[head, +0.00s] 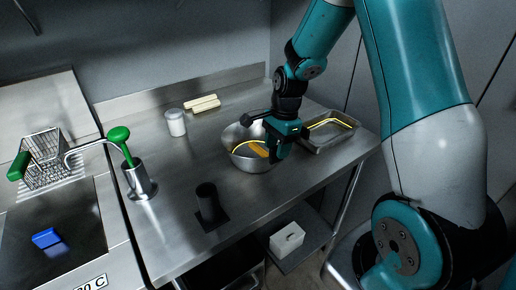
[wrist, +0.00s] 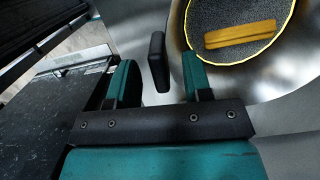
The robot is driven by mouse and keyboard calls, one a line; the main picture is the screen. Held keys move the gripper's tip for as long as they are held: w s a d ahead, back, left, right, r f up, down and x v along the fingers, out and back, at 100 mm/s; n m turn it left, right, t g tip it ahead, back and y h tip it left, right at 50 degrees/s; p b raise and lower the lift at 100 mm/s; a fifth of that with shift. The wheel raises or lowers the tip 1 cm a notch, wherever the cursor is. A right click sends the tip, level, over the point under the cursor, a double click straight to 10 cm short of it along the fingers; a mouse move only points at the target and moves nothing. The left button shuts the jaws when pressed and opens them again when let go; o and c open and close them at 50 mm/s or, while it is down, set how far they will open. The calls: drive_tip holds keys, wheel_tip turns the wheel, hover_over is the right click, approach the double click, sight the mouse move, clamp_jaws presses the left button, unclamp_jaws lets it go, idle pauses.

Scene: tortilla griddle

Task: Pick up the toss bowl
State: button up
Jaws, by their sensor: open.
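The toss bowl (head: 234,137) is a round shiny metal bowl on the steel counter. A yellow curved line and an orange bar (head: 258,148) show inside it. In the wrist view the bowl's metal wall (wrist: 275,95) fills the right side, with a yellow-edged dark round area and the orange bar (wrist: 240,34). My gripper (head: 279,150) is at the bowl's right side in the head view and hides part of its rim. In the wrist view its fingers (wrist: 157,72) are apart, with a small black upright piece between them; I cannot tell whether it belongs to the bowl.
A metal tray (head: 345,138) with a yellow curved line is right of my gripper. A black cup (head: 208,200) stands in front, a white-lidded jar (head: 176,123) behind left. Pale sticks (head: 203,103) lie at the back. The counter between is clear.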

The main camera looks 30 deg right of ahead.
drive_tip(key=shift+f, duration=0.4)
clamp_jaws()
drive_tip(key=shift+r, duration=0.1)
idle(1.0)
